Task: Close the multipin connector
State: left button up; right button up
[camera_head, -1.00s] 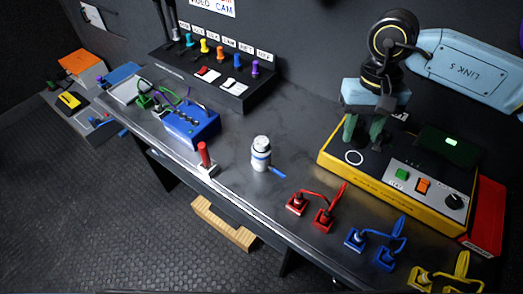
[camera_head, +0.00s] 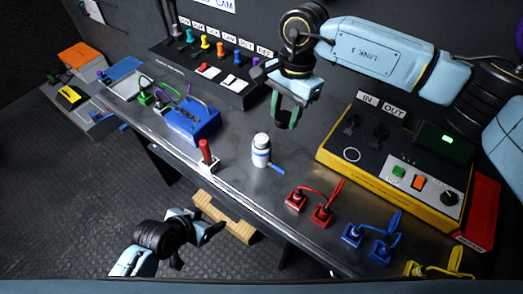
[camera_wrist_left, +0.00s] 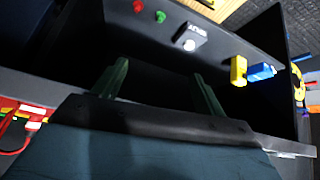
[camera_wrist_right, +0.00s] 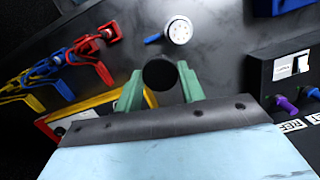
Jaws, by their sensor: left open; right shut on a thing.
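The multipin connector (camera_head: 261,150) stands upright on the bench, a white and silver cylinder with a blue lever (camera_head: 277,169) at its base. In the right wrist view its round face (camera_wrist_right: 179,30) shows several pins. My right gripper (camera_head: 284,112) is shut on a dark round plug (camera_wrist_right: 160,73), above and slightly right of the connector in the head view, apart from it. The plug's underside is too dark to read. My left gripper (camera_head: 213,229) is low, in front of the bench. Its green fingers (camera_wrist_left: 158,82) are apart and empty in the left wrist view.
The yellow box (camera_head: 400,165) with IN and OUT labels stands at right. Red plugs (camera_head: 311,205) and blue plugs (camera_head: 370,240) lie near the front edge. A red-handled switch (camera_head: 206,155) and a blue box (camera_head: 192,122) are left. Bench around the connector is clear.

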pick_arm(q)
jog(key=w+d+r+m+h, duration=0.2)
jog(key=d+r, duration=0.1)
jog(key=r, duration=0.5)
jog(key=m+t+h, duration=0.2)
jog(key=t+h, duration=0.1)
send_near(255, 154)
jog(key=shift+f, duration=0.65)
pick_arm(e)
jog(key=a+m, duration=0.1)
jog(key=a, duration=0.2)
jog(key=a+m, duration=0.1)
jog(key=a, duration=0.1)
jog(key=shift+w+m, duration=0.3)
pick_arm(q)
jog(key=shift+w+d+r+h, duration=0.1)
jog(key=shift+w+r+h, duration=0.2)
jog(key=shift+w+r, duration=0.05)
jog(key=x, duration=1.2)
jog(key=c, duration=1.5)
jog(key=shift+o, duration=0.2)
pick_arm(e)
send_over(260, 139)
jog(key=shift+w+d+f, duration=0.1)
jog(key=shift+d+f, duration=0.05)
jog(key=shift+f, duration=1.1)
jog(key=shift+w+d+f, duration=0.1)
jog(key=shift+d+f, duration=0.05)
jog(key=shift+f, duration=1.1)
